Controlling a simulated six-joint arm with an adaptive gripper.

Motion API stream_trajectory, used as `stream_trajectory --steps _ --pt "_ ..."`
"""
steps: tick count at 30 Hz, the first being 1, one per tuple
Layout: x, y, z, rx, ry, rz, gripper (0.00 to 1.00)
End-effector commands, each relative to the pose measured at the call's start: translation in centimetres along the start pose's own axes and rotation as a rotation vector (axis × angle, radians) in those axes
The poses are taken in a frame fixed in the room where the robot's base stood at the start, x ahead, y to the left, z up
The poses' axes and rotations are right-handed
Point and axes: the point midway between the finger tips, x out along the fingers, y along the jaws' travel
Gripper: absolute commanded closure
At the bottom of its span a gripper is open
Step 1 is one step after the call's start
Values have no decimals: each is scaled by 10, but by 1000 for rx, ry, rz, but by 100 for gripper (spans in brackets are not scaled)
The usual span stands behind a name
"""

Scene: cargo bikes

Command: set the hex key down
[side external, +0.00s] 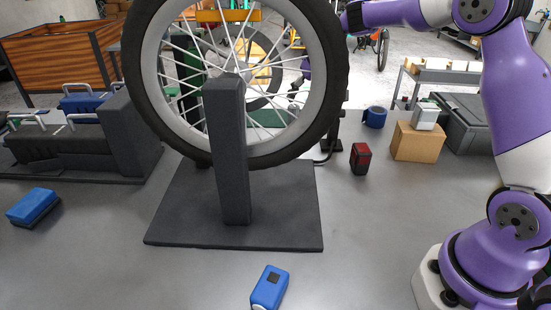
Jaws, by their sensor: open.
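I cannot make out the hex key anywhere in the side external view. My purple and white arm reaches in from the right along the top and passes behind the wheel. My gripper (294,97) shows only in part through the spokes at the wheel's right side, small and partly hidden. It is open. Whether anything lies at its fingertips is hidden by the spokes and rim.
A spoked wheel (336,90) stands at a dark post (228,160) on a flat base (290,225). A red and black object (361,158), a blue roll (374,117) and a cardboard box (417,143) stand to its right. Blue items (270,288) (34,207) lie in front and left.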

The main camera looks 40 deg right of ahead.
Motion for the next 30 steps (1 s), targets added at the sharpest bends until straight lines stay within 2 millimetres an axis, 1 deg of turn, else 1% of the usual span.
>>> stream_trajectory --steps 1,3,7,11,20,23,26,27,29,30 --pt "-12 0 -1 0 4 0 37" --pt "-24 0 0 1 3 0 37" --pt "-40 0 0 1 1 0 37" --pt "-45 0 0 0 -1 0 37" --pt "-46 -1 -2 -8 8 -4 37" --pt "-56 -13 -21 -76 84 -32 37" --pt "-82 -43 -62 -235 266 -94 37" --pt "-99 -60 -81 -317 364 -123 37" --pt "-131 -88 -109 -447 528 -166 37" --pt "-154 -106 -124 -529 635 -190 37"
